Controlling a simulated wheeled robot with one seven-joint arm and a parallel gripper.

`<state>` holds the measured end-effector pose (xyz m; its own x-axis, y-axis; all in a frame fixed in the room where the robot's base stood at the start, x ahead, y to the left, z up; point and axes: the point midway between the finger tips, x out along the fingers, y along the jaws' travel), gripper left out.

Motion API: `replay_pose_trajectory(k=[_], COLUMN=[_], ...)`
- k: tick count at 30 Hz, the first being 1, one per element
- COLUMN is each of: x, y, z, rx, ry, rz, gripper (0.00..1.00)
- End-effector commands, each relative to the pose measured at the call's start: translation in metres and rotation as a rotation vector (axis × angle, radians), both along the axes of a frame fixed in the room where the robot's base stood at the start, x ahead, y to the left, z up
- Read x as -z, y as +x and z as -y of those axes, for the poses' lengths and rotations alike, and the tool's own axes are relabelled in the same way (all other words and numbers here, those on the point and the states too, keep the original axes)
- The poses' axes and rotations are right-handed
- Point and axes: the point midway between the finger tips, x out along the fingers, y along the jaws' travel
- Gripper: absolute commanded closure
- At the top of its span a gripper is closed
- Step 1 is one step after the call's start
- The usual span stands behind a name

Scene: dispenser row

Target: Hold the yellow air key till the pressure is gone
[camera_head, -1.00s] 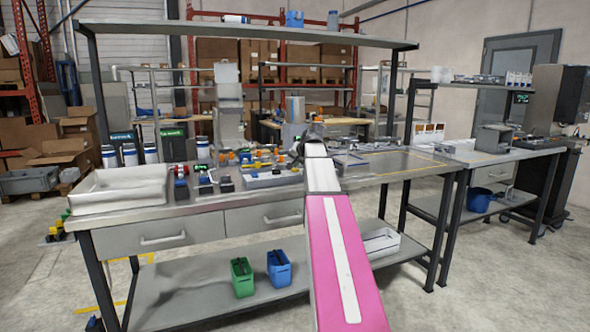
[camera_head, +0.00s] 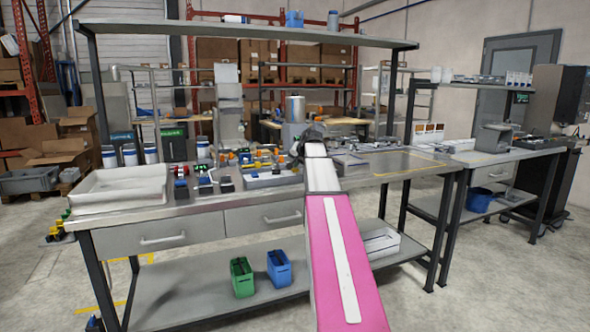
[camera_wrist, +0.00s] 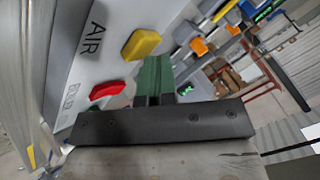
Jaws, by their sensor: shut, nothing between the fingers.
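The yellow air key (camera_wrist: 142,43) shows in the wrist view, a raised block on a pale panel (camera_wrist: 88,58) beside the printed word AIR. A red key (camera_wrist: 107,90) sits below it on the same panel. My gripper (camera_wrist: 156,62) is shut and empty, its green fingers together. The fingertips are close to the lower right side of the yellow key. I cannot tell whether they touch it or whether the key is pressed in. In the head view my pink and white arm reaches over the workbench (camera_head: 395,166) and hides the fingers. No pressure reading can be made out.
A white tray (camera_head: 120,190) stands at the bench's left end, with small coloured parts crowded left of my arm. A green bin (camera_head: 242,278) and a blue bin (camera_head: 279,269) stand on the lower shelf. The bench surface right of my arm has some clear room.

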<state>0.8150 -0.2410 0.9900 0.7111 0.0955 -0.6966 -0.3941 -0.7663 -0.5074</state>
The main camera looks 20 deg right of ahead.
Motion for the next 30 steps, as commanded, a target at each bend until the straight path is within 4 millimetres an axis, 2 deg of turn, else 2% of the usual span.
replay_pose_trajectory(k=[23, 30], x=[0.0002, -0.0077], y=[-0.0002, 0.0001], z=[0.0000, 0.0001], rx=[0.000, 0.000], ry=[0.000, 0.000], rz=[-0.001, -0.001], gripper=[1.00, 1.00])
